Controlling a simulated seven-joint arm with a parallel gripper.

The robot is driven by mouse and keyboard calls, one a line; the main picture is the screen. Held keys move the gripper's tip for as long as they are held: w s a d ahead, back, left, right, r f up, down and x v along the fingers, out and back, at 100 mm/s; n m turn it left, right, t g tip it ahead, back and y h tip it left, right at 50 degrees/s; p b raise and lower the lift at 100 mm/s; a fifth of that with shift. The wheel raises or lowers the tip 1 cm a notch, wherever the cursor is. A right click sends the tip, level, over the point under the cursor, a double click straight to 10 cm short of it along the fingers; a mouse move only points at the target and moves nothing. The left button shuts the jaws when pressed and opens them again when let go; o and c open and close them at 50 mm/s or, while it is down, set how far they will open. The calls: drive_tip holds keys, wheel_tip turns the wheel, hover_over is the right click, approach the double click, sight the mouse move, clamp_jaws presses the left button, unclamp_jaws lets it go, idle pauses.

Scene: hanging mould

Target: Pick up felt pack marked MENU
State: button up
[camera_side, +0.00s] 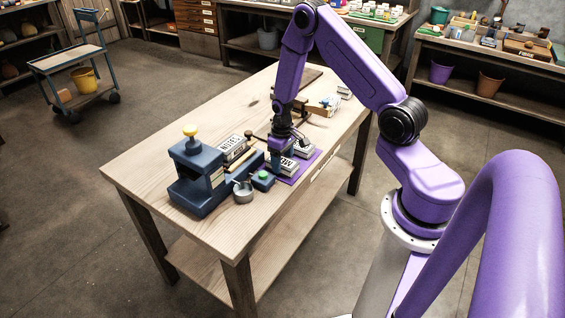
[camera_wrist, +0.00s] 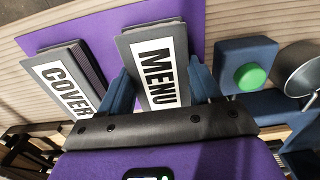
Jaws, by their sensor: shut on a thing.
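The grey felt pack marked MENU (camera_wrist: 158,66) stands between the two blue fingers of my gripper (camera_wrist: 160,76) in the wrist view, one finger against each long side. In the side view, my gripper (camera_side: 283,156) is low over the table, and part of the MENU pack (camera_side: 289,166) shows at it. I cannot tell whether the pack touches the mat or is slightly above it. A similar pack marked COVER (camera_wrist: 66,82) lies to the left in the wrist view, apart from the MENU pack.
A purple mat (camera_wrist: 92,31) lies under the packs. A blue box with a green button (camera_wrist: 249,76) stands close right of my gripper, beside a metal cup (camera_wrist: 306,76). In the side view, a blue press (camera_side: 198,181) and a labelled pack (camera_side: 234,148) stand to the left.

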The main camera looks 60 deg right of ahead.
drive_tip(key=shift+r, duration=0.65)
drive_tip(key=s+r, duration=0.1)
drive_tip(key=r, duration=0.1)
drive_tip(key=s+a+r, duration=0.1)
drive_tip(key=s+r, duration=0.1)
drive_tip(key=r, duration=0.1)
drive_tip(key=s+r, duration=0.1)
drive_tip(key=r, duration=0.1)
drive_tip(key=shift+s+a+r, duration=0.3)
drive_tip(key=shift+a+r, duration=0.05)
drive_tip(key=s+a+r, duration=0.3)
drive_tip(key=s+r, duration=0.1)
drive_tip(key=s, duration=0.4)
drive_tip(key=shift+s, duration=0.2)
